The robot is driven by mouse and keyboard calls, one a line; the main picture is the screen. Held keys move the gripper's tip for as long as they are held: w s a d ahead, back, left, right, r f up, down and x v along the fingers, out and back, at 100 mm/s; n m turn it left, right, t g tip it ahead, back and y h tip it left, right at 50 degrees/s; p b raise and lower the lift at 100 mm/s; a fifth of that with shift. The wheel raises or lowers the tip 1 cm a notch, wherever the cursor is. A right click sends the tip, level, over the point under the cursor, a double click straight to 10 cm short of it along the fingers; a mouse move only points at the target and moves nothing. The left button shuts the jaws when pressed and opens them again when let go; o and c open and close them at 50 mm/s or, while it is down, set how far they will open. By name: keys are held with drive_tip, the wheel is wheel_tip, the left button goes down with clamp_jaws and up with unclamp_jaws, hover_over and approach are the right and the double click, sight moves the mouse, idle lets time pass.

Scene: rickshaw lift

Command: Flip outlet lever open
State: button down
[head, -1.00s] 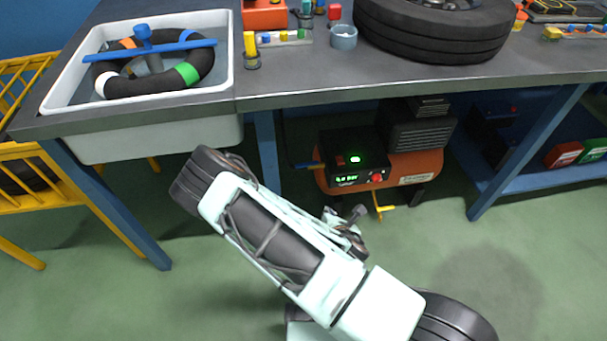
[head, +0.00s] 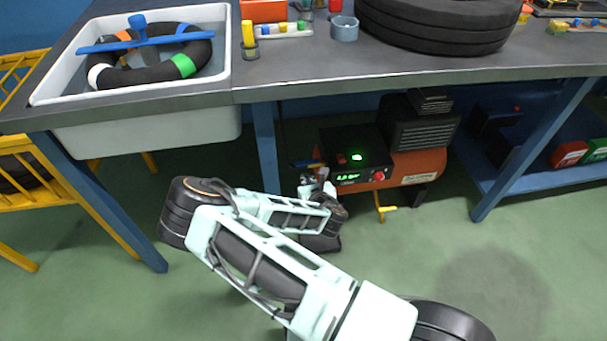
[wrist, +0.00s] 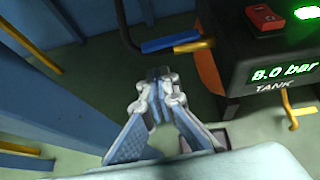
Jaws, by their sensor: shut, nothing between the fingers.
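A lever with a blue grip (wrist: 165,44) and a yellow end (wrist: 194,46) sticks out left of the compressor's control box, lying roughly level. In the head view its blue part (head: 302,164) shows small beside the box. A second, yellow lever (wrist: 289,108) hangs below the box; it also shows under the tank in the head view (head: 381,207). No label tells which is the outlet lever. My gripper (wrist: 158,80) is shut and empty, its fingertips just below the blue-and-yellow lever in the wrist view, seemingly apart from it. In the head view my gripper (head: 318,183) is left of the box.
The control box (wrist: 270,45) reads 8.0 bar and has a red switch (wrist: 264,17). The orange tank (head: 415,165) lies beneath the workbench (head: 330,88). A blue bench leg (head: 267,150) stands close left of my gripper. A black hose runs by the lever. Floor in front is clear.

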sight(300, 166)
drive_tip(key=w, duration=0.1)
drive_tip(key=w+a, duration=0.1)
drive_tip(key=w, duration=0.1)
drive_tip(key=shift+w+r+b, duration=0.1)
drive_tip(key=shift+w+b, duration=0.1)
drive_tip(key=shift+b, duration=0.15)
drive_tip(key=shift+w+a+r, duration=0.1)
drive_tip(key=shift+w+a, duration=0.25)
drive_tip(key=shift+w, duration=0.3)
drive_tip(key=shift+s+d, duration=0.5)
drive_tip(key=shift+d, duration=0.15)
